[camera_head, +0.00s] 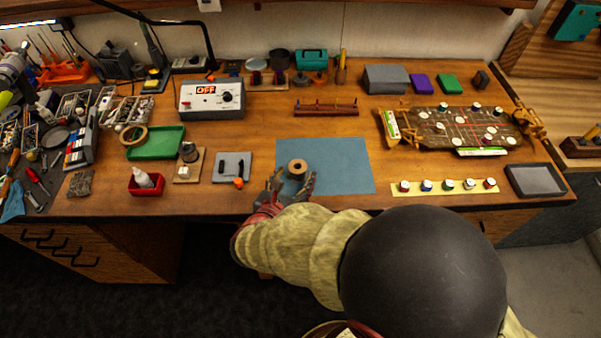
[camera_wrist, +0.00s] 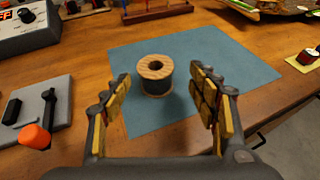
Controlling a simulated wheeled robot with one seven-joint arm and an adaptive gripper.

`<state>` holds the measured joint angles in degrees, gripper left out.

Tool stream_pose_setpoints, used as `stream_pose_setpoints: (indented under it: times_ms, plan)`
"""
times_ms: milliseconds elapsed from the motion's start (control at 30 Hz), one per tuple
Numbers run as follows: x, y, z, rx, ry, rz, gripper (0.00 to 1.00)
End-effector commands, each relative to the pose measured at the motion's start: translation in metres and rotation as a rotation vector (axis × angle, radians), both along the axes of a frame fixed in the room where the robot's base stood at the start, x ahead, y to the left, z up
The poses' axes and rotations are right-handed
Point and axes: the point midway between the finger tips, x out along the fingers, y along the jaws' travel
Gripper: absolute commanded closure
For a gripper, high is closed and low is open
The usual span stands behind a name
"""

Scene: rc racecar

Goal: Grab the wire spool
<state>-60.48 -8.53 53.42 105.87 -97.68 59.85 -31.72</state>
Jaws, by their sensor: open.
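The wire spool (camera_head: 297,167) stands upright on the blue mat (camera_head: 345,165) on the wooden workbench. It has pale wooden flanges with a centre hole. In the wrist view the spool (camera_wrist: 154,78) shows dark wire around its core and sits ahead of my gripper, between the lines of its two fingers. My gripper (camera_wrist: 165,105) is open and empty, with yellow padded fingers either side. In the head view my gripper (camera_head: 293,182) is at the front left of the mat, close to the spool.
Left of the mat is a grey block plate (camera_head: 232,160) with an orange knob (camera_head: 239,183) near my left finger. A wooden rack (camera_head: 326,107) stands behind the mat. A yellow strip with several coloured caps (camera_head: 444,187) lies to the right. The mat's right half is clear.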

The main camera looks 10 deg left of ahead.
Motion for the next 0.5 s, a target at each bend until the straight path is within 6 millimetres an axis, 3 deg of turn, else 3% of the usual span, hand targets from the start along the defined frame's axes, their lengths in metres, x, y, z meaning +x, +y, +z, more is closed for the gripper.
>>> stream_pose_setpoints:
  times_ms: [500]
  plan:
    - [0.049,0.000,-0.021,0.002,0.000,-0.002,0.40]
